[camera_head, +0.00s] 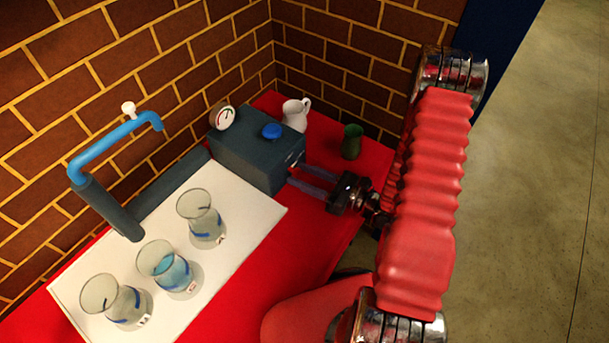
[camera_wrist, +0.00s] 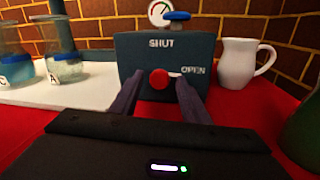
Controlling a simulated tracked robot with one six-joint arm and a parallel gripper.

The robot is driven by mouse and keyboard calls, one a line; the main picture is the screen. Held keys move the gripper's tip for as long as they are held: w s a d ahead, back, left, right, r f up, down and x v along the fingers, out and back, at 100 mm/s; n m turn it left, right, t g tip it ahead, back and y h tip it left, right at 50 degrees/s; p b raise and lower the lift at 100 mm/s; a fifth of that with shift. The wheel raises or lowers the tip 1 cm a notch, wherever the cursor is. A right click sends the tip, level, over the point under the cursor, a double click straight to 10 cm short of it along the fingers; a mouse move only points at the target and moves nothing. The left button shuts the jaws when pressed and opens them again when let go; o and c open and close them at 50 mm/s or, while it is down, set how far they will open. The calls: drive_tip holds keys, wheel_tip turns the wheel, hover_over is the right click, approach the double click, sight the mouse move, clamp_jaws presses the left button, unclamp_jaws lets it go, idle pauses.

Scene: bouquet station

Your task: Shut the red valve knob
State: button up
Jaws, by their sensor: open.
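The red valve knob (camera_wrist: 159,79) is on the front of a dark grey-blue box (camera_wrist: 135,55) in the wrist view. The word SHUT is above the knob and OPEN is to its right. A pale pointer (camera_wrist: 175,75) beside the knob points right, towards OPEN. My gripper (camera_wrist: 157,82) is open, with one finger on each side of the knob; I cannot tell whether they touch it. In the head view my gripper (camera_head: 297,175) reaches the front of the box (camera_head: 245,155), and the knob is hidden there.
A white jug (camera_head: 295,114) and a green vase (camera_head: 351,142) stand right of the box. Three glass vases, one with blue liquid (camera_head: 172,273), stand on a white board (camera_head: 262,211). A blue pipe (camera_head: 105,146), a gauge (camera_head: 224,118) and a blue cap (camera_head: 271,131) are nearby.

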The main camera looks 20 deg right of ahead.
drive_tip(key=shift+c, duration=0.4)
drive_tip(key=c, duration=0.9)
drive_tip(key=shift+c, duration=0.2)
